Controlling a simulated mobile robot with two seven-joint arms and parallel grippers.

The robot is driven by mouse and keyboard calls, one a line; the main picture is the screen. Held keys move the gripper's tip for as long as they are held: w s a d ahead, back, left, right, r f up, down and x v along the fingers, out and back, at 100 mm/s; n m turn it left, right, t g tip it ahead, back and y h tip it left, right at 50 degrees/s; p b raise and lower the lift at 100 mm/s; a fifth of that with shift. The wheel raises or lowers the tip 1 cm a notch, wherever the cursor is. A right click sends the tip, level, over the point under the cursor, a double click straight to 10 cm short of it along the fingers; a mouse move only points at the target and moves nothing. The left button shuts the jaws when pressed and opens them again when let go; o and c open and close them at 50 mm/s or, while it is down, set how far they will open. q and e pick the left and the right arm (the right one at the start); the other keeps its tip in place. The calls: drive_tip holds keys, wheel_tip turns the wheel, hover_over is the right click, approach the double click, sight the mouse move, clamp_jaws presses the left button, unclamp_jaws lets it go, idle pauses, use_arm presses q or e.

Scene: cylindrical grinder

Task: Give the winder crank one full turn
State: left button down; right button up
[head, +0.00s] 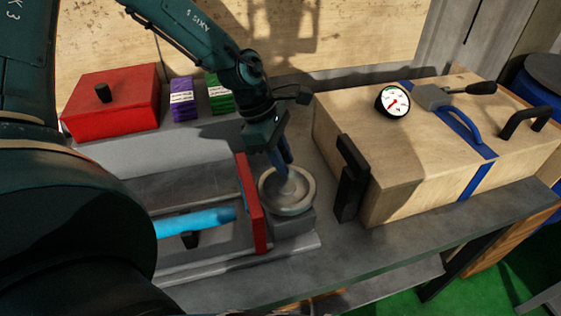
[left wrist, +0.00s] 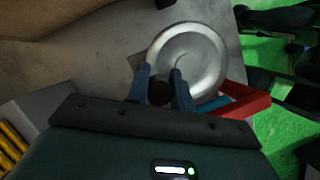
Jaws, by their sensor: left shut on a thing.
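The winder wheel (head: 287,192) is a pale metal disc at the right end of the grinder, beside a red plate (head: 251,204). It also shows in the left wrist view (left wrist: 200,58). My left gripper (head: 284,160) reaches down over the wheel from above. In the left wrist view its two blue fingers (left wrist: 161,92) are closed around a dark crank knob (left wrist: 160,91) near the wheel's rim. In the head view the fingers hide most of the knob. My right gripper is not in view.
A blue cylinder (head: 195,222) lies in the grinder bed. A red box (head: 110,100) and purple (head: 181,98) and green packs stand behind. A wooden case (head: 350,125) with black handles and a dial gauge (head: 392,102) stands right of the wheel. Bare bench (head: 345,250) lies in front.

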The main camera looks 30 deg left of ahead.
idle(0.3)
use_arm(q)
drive_tip(key=c, duration=1.2)
unclamp_jaws()
drive_tip(key=shift+c, duration=0.2)
drive_tip(key=shift+r, duration=0.1)
drive_tip(key=v, duration=1.3)
drive_tip(key=shift+b, duration=0.45)
